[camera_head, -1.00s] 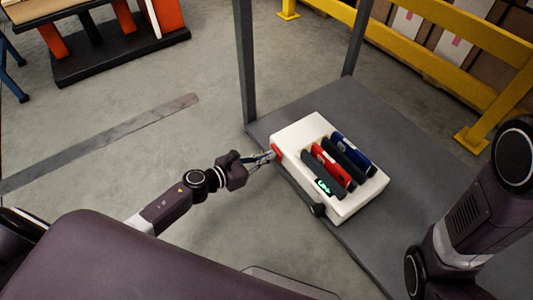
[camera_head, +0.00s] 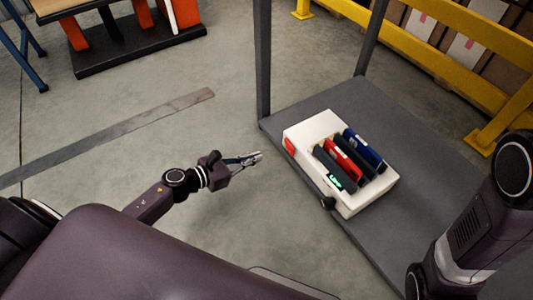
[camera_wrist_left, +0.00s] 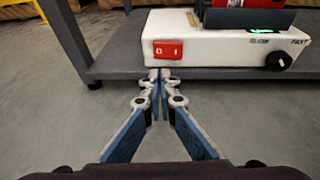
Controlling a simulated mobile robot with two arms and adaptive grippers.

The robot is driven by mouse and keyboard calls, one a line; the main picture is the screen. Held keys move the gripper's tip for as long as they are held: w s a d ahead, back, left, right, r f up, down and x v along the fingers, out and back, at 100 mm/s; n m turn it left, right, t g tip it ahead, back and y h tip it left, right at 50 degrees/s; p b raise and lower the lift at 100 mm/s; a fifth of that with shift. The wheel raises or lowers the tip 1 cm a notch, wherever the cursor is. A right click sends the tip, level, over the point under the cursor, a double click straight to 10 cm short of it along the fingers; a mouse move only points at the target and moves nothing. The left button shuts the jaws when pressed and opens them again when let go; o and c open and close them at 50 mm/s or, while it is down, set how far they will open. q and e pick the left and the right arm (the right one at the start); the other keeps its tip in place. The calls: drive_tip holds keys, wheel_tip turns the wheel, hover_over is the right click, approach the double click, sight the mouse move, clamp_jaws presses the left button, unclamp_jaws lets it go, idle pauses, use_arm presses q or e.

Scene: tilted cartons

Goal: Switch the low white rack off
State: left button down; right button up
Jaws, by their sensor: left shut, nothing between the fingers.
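The low white rack (camera_head: 309,128) sits on the grey table and holds several dark, red and blue devices upright in a row. Its red switch (camera_head: 290,146) is on the end facing my left arm; it also shows in the left wrist view (camera_wrist_left: 168,50). A black knob (camera_head: 327,203) is on the same side, and a green display glows on the nearest device. My left gripper (camera_head: 257,156) is shut and empty, in the air off the table edge, apart from the switch. My right arm shows at the right; its gripper is out of frame.
The grey table (camera_head: 405,117) has bare top behind the rack and an upright post (camera_head: 263,60) at its left corner. Yellow railings (camera_head: 440,50) and cartons stand behind.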

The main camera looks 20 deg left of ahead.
use_arm(q)
drive_tip(key=shift+w+a+p+v, duration=0.15)
drive_tip(key=shift+p+v, duration=0.1)
drive_tip(key=shift+v, duration=0.75)
drive_tip(key=shift+w+a+p+v, duration=0.1)
drive_tip(key=shift+a+p+v, duration=0.1)
drive_tip(key=shift+v, duration=0.8)
drive_tip(key=shift+d, duration=0.1)
